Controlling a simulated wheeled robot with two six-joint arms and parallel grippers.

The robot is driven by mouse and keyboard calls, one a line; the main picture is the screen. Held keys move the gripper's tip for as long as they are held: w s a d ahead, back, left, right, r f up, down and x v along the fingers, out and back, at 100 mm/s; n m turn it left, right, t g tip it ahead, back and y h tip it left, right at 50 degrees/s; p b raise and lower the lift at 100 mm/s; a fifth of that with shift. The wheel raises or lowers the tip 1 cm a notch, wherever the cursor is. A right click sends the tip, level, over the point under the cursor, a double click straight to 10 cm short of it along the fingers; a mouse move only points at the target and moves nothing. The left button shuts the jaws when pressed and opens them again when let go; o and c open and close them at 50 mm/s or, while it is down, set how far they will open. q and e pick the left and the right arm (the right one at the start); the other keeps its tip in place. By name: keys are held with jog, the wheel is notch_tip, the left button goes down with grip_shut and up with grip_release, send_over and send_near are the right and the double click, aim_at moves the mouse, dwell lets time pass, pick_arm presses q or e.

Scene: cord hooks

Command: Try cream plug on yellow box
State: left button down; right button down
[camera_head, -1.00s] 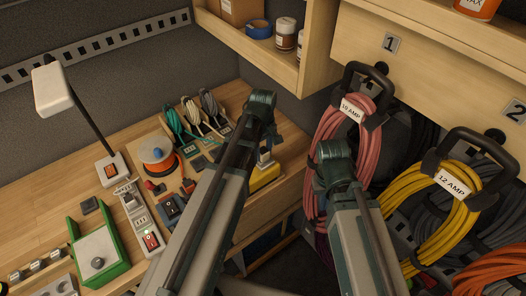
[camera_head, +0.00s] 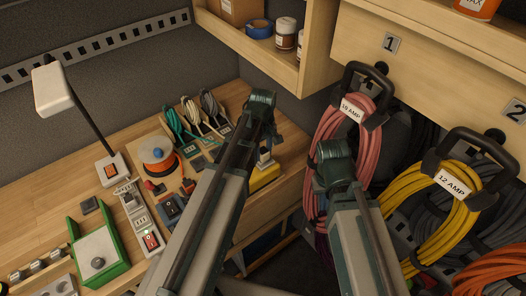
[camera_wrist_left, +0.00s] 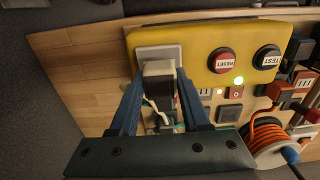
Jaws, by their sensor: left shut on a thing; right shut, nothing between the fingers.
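The yellow box (camera_head: 265,178) sits at the bench's right end. A cream cord shows between the fingers. My right gripper (camera_head: 335,160) is shut and empty in front of the pink cord coil; its fingers are largely hidden.
Teal, cream and grey cords (camera_head: 190,113) stand at the bench's back. An orange cord reel (camera_head: 157,157), a power strip (camera_head: 143,222), a green box (camera_head: 98,249) and a lamp (camera_head: 62,90) are to the left. Pink (camera_head: 320,150) and yellow (camera_head: 420,230) coils hang at right.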

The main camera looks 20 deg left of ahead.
aim_at(263, 150)
pick_arm(q)
jog(key=shift+f+b, duration=0.55)
jog(key=shift+b, duration=0.05)
jog(key=shift+c, duration=1.4)
grip_release()
jog(key=shift+r, duration=0.1)
notch_tip(263, 150, up, 14)
jog(key=p, duration=1.3)
jog(key=shift+f+p, duration=0.2)
jog(key=shift+p, duration=0.2)
